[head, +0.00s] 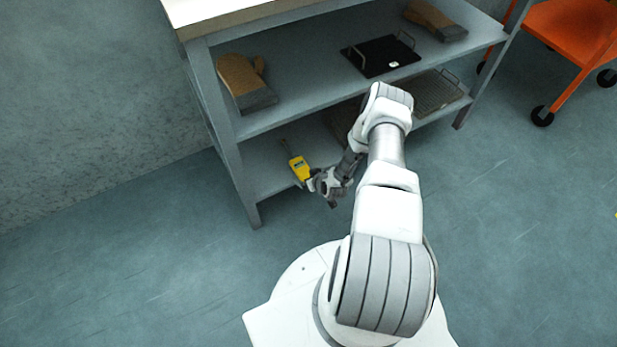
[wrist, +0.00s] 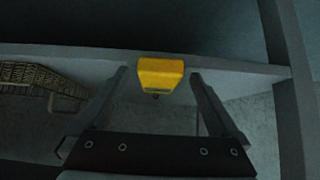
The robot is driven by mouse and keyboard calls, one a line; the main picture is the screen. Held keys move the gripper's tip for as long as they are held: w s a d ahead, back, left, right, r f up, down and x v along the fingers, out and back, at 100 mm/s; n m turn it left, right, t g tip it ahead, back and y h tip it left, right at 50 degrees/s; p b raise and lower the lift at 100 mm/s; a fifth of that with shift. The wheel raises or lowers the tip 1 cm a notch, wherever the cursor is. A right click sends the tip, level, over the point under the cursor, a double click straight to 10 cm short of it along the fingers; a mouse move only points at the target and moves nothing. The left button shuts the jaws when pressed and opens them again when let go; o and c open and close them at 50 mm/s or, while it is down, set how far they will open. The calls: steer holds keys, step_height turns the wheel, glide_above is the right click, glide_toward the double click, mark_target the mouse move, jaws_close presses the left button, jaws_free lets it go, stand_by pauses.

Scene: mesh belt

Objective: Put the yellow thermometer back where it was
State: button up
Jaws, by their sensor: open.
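The yellow thermometer (head: 299,169) lies on the lower shelf (head: 264,170) of the grey rack, near its front edge, with its thin probe pointing toward the back. In the wrist view its yellow body (wrist: 160,73) is between the tips of my gripper (wrist: 158,82), with a gap visible on each side. My gripper (head: 311,184) is open at the front of the lower shelf, right at the thermometer's near end.
A mesh tray or belt (head: 436,92) lies on the lower shelf to the right; it also shows in the wrist view (wrist: 40,76). The middle shelf above holds a glove (head: 240,80), a black tray (head: 380,57) and another glove (head: 436,20). A rack leg (head: 236,180) stands left of the thermometer.

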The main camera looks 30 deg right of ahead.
steer(key=p+v, duration=0.9)
steer(key=v, duration=0.3)
steer(key=shift+a, duration=0.1)
stand_by(0.4)
